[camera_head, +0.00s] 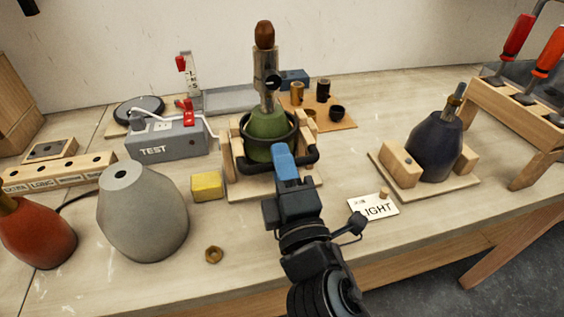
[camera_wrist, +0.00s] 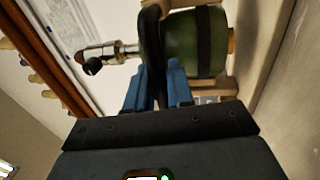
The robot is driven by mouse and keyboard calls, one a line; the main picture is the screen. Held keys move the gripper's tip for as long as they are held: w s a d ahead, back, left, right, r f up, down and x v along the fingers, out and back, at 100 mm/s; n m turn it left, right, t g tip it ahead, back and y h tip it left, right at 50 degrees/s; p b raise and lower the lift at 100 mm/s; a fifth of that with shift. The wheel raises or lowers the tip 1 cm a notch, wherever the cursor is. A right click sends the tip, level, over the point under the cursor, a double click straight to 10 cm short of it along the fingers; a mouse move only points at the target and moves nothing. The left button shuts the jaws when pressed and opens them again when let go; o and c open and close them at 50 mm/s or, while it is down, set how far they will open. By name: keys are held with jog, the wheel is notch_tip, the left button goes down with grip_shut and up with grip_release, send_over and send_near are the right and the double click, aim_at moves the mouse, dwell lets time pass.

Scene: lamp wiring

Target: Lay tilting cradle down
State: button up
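The tilting cradle (camera_head: 228,165) is a wooden stand with a dark ring and a black bar handle (camera_head: 309,160) at its front. It holds a green lamp body (camera_head: 268,130) upright, with a metal socket and brown tip on top. My gripper (camera_head: 284,152) is at the front of the cradle, over the handle. In the wrist view, the blue fingers (camera_wrist: 156,75) lie on either side of the black handle (camera_wrist: 151,38), close against it, and look shut on it. The green body (camera_wrist: 190,42) shows just beyond. The fingertips' contact is partly hidden.
A yellow block (camera_head: 207,186), a grey lamp body (camera_head: 144,215) and a brass nut (camera_head: 214,255) are at left. A grey TEST box (camera_head: 168,141) stands behind. A LIGHT card (camera_head: 373,206) and a dark blue lamp body (camera_head: 434,147) in a wooden holder are at right.

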grip_shut()
